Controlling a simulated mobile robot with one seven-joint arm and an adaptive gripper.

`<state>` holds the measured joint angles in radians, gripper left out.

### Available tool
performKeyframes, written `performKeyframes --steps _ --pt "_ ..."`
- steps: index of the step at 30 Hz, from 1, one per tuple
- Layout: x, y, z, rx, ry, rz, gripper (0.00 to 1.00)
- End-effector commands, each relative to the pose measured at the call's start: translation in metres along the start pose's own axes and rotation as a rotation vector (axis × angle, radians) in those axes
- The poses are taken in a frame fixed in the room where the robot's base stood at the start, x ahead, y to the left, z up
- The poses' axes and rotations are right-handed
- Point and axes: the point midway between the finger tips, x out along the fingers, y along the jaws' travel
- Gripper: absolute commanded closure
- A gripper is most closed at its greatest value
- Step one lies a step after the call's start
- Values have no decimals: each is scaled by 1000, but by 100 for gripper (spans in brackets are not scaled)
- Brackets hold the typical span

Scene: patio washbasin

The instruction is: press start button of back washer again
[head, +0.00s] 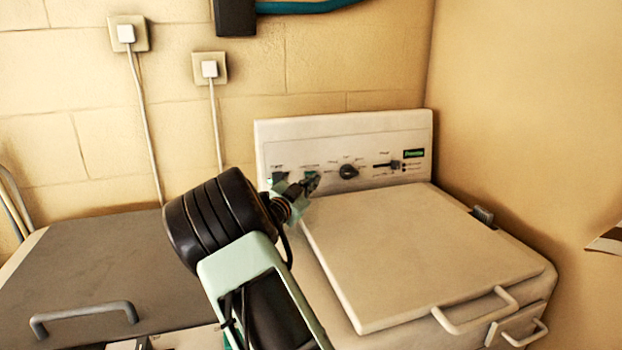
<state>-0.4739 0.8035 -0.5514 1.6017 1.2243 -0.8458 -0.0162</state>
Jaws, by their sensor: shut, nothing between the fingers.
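A white washer (420,262) stands in the corner with its lid shut. Its upright control panel (345,128) at the back carries a black round knob (348,171), a slider (385,166) and a small green display (413,153). Green controls show at the panel's left end, partly behind my gripper; their labels are too small to read, so I cannot tell which is the start button. My gripper (312,184) is shut and empty, its tips close in front of the panel's left part, left of the knob. Whether they touch it I cannot tell.
A second machine with a dark grey lid (100,275) and a handle (84,316) stands at the left. Two wall sockets (128,33) with cords are above. A side wall (525,110) closes the right. The white lid's top is clear.

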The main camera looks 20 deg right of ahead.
Motion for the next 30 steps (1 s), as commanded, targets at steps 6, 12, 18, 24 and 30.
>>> performKeyframes --steps 6,12,18,24,30 --pt "0 0 0 0 0 0 100" --pt "1 0 1 0 0 0 100" --pt "5 -4 4 0 0 0 100" --pt "6 -4 5 0 -1 0 100" --pt "6 -4 5 0 0 0 100"
